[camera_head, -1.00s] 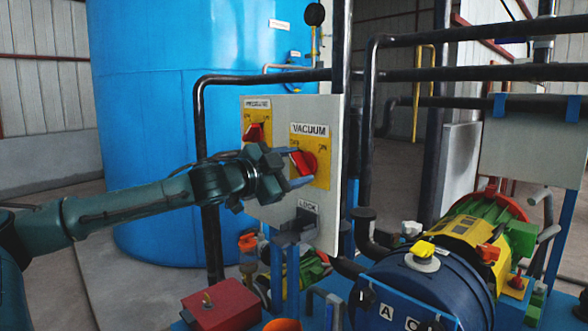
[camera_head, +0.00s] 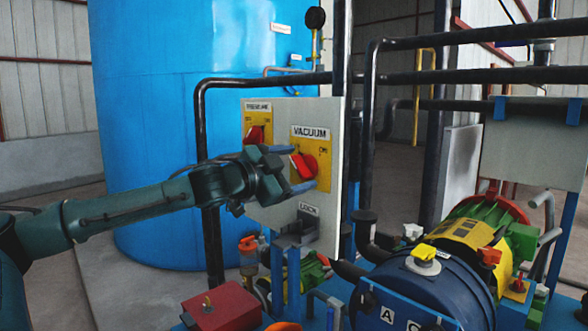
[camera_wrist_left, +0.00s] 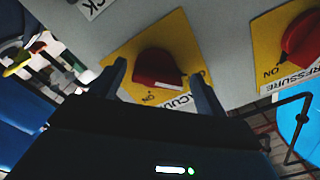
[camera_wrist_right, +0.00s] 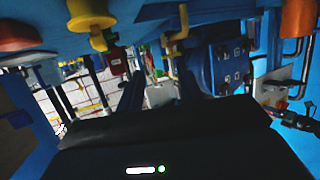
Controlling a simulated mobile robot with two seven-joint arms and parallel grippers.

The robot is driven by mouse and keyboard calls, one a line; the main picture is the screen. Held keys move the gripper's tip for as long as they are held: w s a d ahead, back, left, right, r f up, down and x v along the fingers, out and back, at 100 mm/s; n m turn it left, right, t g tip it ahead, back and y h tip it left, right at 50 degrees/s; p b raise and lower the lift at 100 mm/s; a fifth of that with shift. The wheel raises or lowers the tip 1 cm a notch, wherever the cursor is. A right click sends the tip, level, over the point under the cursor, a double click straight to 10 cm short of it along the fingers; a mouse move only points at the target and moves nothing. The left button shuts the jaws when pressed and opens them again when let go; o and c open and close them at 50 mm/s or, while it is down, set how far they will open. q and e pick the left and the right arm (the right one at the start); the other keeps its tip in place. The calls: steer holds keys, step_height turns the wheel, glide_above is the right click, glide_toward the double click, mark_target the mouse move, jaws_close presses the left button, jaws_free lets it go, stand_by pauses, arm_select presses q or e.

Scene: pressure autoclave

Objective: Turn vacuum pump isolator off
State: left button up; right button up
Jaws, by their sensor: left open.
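The vacuum isolator is a red rotary knob (camera_head: 306,166) on a yellow plate (camera_head: 323,181) under a VACUUM label, on a grey panel. My left gripper (camera_head: 290,168) is open in front of this knob. In the left wrist view the vacuum knob (camera_wrist_left: 157,66) shows between and beyond the two fingers of the left gripper (camera_wrist_left: 158,76), with clear space on both sides. Its white mark points to the lower right there, away from the visible ON mark. My right gripper (camera_wrist_right: 158,88) is open and empty in the right wrist view; the head view does not show it.
A second red knob, labelled PRESSURE (camera_head: 256,135), sits left of the vacuum one. A LOCK fitting (camera_head: 298,232) is below. Dark pipes (camera_head: 205,130) run beside the panel. A blue tank (camera_head: 180,110) stands behind, and a motor-pump unit (camera_head: 430,270) stands at the lower right.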

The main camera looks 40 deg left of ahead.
arm_select(q)
steer(key=shift+f, duration=0.1)
arm_select(e)
steer(key=f+b, duration=0.2)
steer(key=a+f+n+b, duration=0.1)
steer(key=shift+w+a+f, duration=0.1)
steer(key=shift+w+f, duration=0.15)
steer(key=shift+w, duration=0.05)
steer(key=shift+w+a+r+n+t+y+b, duration=0.1)
steer(key=shift+w+r+n+t+y+b, duration=0.25)
steer(key=shift+t+b, duration=0.55)
arm_select(q)
steer(key=s+a, duration=0.1)
steer(key=s, duration=1.2)
arm_select(e)
steer(key=shift+w, duration=0.1)
